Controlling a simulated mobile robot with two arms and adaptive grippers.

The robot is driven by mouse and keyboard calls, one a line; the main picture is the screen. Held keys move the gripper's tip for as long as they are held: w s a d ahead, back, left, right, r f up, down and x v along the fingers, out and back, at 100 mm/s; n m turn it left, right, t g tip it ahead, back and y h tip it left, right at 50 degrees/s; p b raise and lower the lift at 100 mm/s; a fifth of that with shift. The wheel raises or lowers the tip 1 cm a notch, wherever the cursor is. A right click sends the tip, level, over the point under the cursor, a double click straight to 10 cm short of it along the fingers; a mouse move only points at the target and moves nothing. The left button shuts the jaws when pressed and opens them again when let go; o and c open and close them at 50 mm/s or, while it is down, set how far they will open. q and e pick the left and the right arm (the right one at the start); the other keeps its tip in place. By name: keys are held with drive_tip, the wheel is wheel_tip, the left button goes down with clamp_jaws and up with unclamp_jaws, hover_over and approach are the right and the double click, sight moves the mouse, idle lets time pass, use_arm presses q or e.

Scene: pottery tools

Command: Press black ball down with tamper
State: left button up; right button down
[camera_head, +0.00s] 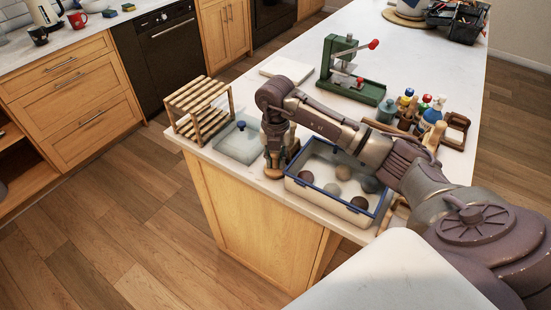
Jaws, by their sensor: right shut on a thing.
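My right gripper (276,158) hangs at the near left edge of the counter, left of a blue-rimmed tray (327,202). It is shut on the tamper (273,173), whose round light-brown foot shows below the fingers; the rest is mostly hidden. The tray holds several balls, some pale and some dark. A dark grey-black ball (371,185) lies at its right side, and brownish dark balls lie at the left (305,177) and front (359,203). I cannot tell for certain which is the black ball. The tamper is apart from the balls. My left gripper is not in view.
A wooden slatted rack (197,104) and a clear-lidded box (239,142) stand left of my gripper. A green press (350,76) stands behind. Several bottles (420,108) and a wooden holder (455,130) stand at the right. My right arm passes over the tray.

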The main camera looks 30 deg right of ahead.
drive_tip(key=shift+f, duration=0.2)
drive_tip(key=c, duration=0.9)
unclamp_jaws()
drive_tip(key=shift+c, duration=0.2)
